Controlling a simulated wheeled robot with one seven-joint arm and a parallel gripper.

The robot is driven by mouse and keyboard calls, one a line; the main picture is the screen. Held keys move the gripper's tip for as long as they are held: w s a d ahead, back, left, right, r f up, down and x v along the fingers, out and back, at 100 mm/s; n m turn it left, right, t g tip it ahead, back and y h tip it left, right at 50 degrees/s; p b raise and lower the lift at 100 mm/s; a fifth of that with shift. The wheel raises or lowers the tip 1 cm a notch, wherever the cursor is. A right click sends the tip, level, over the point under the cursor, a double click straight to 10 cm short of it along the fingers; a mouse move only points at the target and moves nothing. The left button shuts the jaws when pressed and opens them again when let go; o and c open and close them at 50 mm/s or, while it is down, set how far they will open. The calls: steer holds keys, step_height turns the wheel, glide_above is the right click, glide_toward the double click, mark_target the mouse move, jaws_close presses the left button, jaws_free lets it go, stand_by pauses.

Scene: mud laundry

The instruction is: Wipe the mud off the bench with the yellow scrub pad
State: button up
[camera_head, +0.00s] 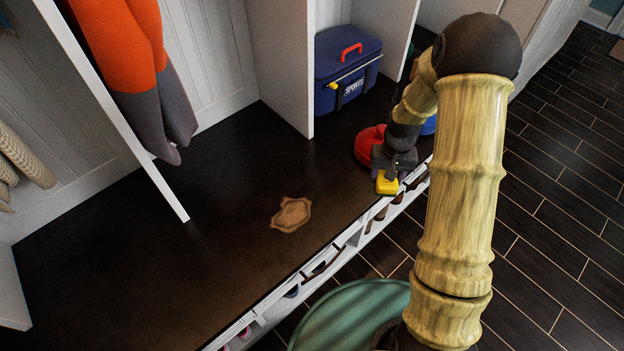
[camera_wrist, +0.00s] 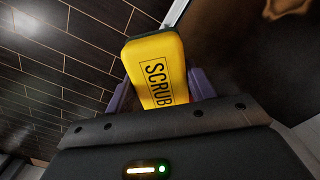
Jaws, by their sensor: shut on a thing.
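The yellow scrub pad (camera_head: 387,184) is held in my gripper (camera_head: 391,172) near the front edge of the bench. In the wrist view the pad (camera_wrist: 158,70), marked SCRUB, sits between the two fingers of my gripper (camera_wrist: 155,88). I cannot tell whether the pad touches the bench. The dark bench top (camera_head: 190,265) carries a tan mud patch (camera_head: 291,214) near its middle, left of the gripper and apart from it. Part of the mud (camera_wrist: 288,8) shows at the top right of the wrist view.
A red round object (camera_head: 368,146) lies just behind my gripper, partly hidden. A blue sports box (camera_head: 348,70) stands in a cubby. White dividers (camera_head: 283,60) rise from the bench. Shoes sit in slots below the front edge. A green tub (camera_head: 345,315) stands on the floor.

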steer(key=shift+w, duration=0.55)
steer(key=shift+s+r, duration=0.1)
steer(key=s+a+f+p, duration=0.2)
steer(key=s+a+p, duration=0.1)
steer(key=a, duration=0.7)
steer(key=s+a+f+p, duration=0.2)
steer(key=s+a+p, duration=0.2)
steer(key=a, duration=0.6)
steer(key=shift+s+a+p, duration=0.15)
steer(key=shift+a+p, duration=0.05)
steer(key=shift+p, duration=0.25)
